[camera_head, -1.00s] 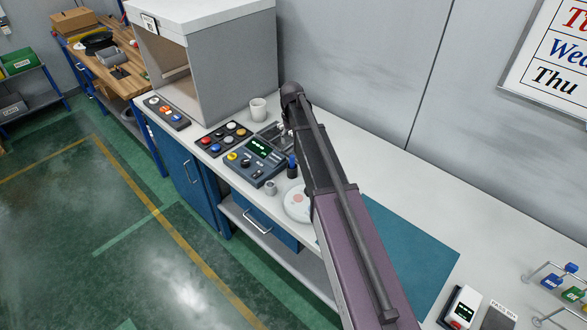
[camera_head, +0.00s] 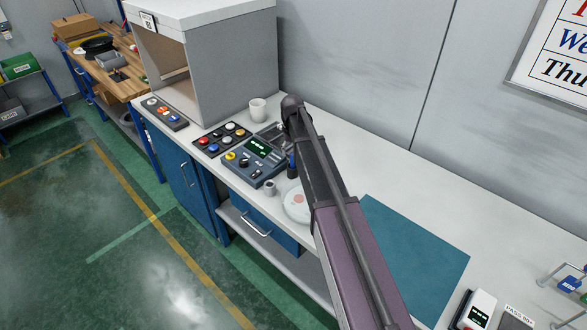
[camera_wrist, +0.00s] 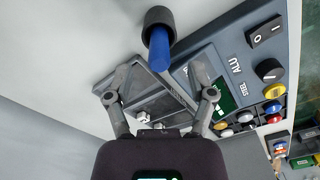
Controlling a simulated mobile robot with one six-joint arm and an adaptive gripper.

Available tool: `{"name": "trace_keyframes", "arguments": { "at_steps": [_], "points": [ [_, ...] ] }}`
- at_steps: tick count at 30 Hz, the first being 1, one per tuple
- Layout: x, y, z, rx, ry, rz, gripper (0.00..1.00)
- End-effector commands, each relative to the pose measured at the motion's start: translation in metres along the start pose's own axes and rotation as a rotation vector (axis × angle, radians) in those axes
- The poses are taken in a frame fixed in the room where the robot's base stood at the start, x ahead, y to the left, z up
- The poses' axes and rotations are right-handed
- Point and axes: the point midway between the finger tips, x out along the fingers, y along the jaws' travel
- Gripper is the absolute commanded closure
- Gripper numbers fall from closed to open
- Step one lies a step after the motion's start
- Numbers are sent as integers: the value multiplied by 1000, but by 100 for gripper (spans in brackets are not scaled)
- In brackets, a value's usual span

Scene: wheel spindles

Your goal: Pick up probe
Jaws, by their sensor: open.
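The probe appears to be the blue rod standing in a black round holder. In the wrist view the blue probe (camera_wrist: 160,50) points down the picture from its black holder (camera_wrist: 158,18). In the head view the probe (camera_head: 291,161) shows just left of my arm, partly hidden by it. My gripper (camera_wrist: 159,97) is open and empty, its two fingers spread, with the probe ahead of the gap and apart from both fingers. In the head view my gripper is mostly hidden behind my arm.
A tester with knobs and a display (camera_head: 255,162) stands beside the probe, with a shallow grey tray (camera_wrist: 128,78) near it. A white cup (camera_head: 257,109), a button panel (camera_head: 222,138), a small grey cup (camera_head: 269,188) and a round white dish (camera_head: 296,203) are close by. A teal mat (camera_head: 420,255) lies right.

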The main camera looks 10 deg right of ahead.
Motion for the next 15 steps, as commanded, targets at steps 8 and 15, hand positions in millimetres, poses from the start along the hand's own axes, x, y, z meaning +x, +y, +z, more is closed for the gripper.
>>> {"name": "trace_keyframes", "arguments": {
  "at_steps": [8, 15],
  "points": [
    [0, 1, 0, 1, 0, 0, 29],
    [5, 1, 0, 1, 0, 0, 29]
  ]
}}
